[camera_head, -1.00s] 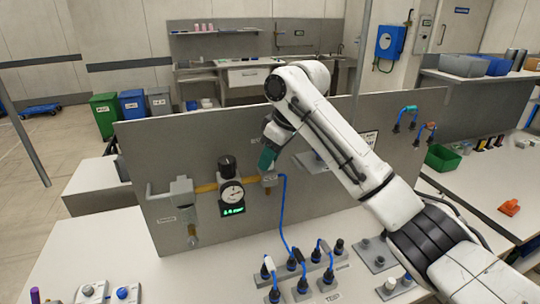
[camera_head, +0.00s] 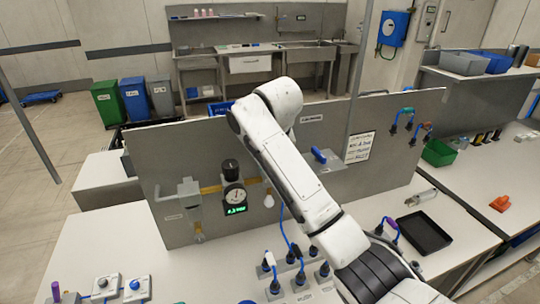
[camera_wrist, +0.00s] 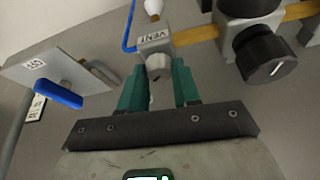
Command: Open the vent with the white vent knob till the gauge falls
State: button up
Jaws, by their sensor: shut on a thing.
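The vent block (camera_wrist: 155,42), labelled VENT, sits on the yellow pipe in the wrist view. My gripper (camera_wrist: 158,85) has its teal fingers on both sides of the pale vent knob (camera_wrist: 157,66) and is shut on it. In the head view my arm hides the gripper and the knob. The round gauge (camera_head: 234,196) stands left of my arm, with a green-lit display (camera_head: 235,210) below it. The display's digits are too small to read surely.
A black knob (camera_wrist: 265,55) stands close to the right of my fingers in the wrist view. A plate with a blue handle (camera_wrist: 58,94) is on the left. A white bulb-shaped part (camera_head: 268,200) hangs near the vent. Blue hoses and black connectors (camera_head: 290,257) stand on the table below.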

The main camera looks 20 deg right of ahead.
jog(key=m, duration=0.1)
jog(key=m+h, duration=0.1)
jog(key=m, duration=0.2)
jog(key=shift+a+g+h, duration=0.25)
jog(key=shift+g+h, duration=0.05)
jog(key=shift+w+m+h, duration=0.1)
jog(key=shift+m+h, duration=0.4)
jog(key=shift+m, duration=1.2)
jog(key=shift+g, duration=0.3)
jog(key=o, duration=1.1)
jog(key=shift+c, duration=0.2)
jog(key=v, duration=1)
jog(key=shift+r, duration=0.35)
jog(key=shift+a, duration=0.1)
